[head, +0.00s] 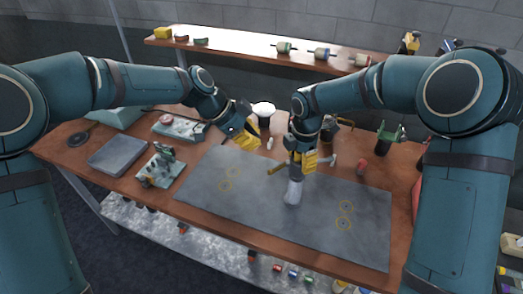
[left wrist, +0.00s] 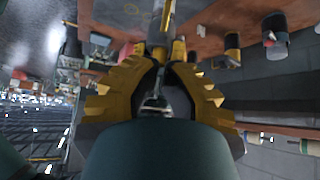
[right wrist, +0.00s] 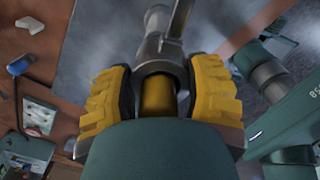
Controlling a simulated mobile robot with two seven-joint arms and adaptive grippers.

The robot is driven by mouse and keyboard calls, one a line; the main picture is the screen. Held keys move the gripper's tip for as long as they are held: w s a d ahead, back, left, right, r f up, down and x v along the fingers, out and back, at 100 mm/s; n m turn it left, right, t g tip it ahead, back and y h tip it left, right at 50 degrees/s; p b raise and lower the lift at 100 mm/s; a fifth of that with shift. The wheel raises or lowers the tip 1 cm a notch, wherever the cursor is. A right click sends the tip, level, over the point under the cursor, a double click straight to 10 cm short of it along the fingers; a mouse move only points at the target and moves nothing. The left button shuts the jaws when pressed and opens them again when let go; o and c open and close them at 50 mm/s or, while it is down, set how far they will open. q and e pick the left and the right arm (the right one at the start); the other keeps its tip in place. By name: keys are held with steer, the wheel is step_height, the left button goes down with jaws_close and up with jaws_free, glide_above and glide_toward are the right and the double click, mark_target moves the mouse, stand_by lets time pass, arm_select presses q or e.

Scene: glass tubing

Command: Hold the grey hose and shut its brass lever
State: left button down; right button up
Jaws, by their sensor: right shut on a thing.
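The grey hose (head: 293,190) hangs below my right gripper (head: 305,160) over the grey mat. A brass-coloured bar (head: 281,168) sticks out to the left of that gripper; I cannot tell for sure that it is the lever. In the right wrist view my right gripper (right wrist: 160,85) is shut around a grey fitting (right wrist: 158,52) with a brass-coloured part (right wrist: 157,95) between the fingers. My left gripper (head: 245,136) is apart from the hose, up and to the left. In the left wrist view its fingertips (left wrist: 161,50) come together, with nothing clearly held.
The grey mat (head: 350,200) lies on the brown table (head: 120,187), mostly bare with yellow ring marks. A grey tray (head: 118,155) and a green fixture (head: 160,165) stand at the left. A white-topped container (head: 263,108) stands behind the grippers. A red object (head: 362,166) stands right of the hose.

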arm_select(q)
glide_above(271, 173)
step_height(271, 173, down, 6)
steer(key=shift+f, duration=0.2)
step_height(271, 173, down, 3)
steer(key=shift+d+f, duration=0.15)
steer(key=shift+f, duration=0.7)
steer(key=shift+f+h, duration=0.25)
steer(key=shift+h, duration=0.25)
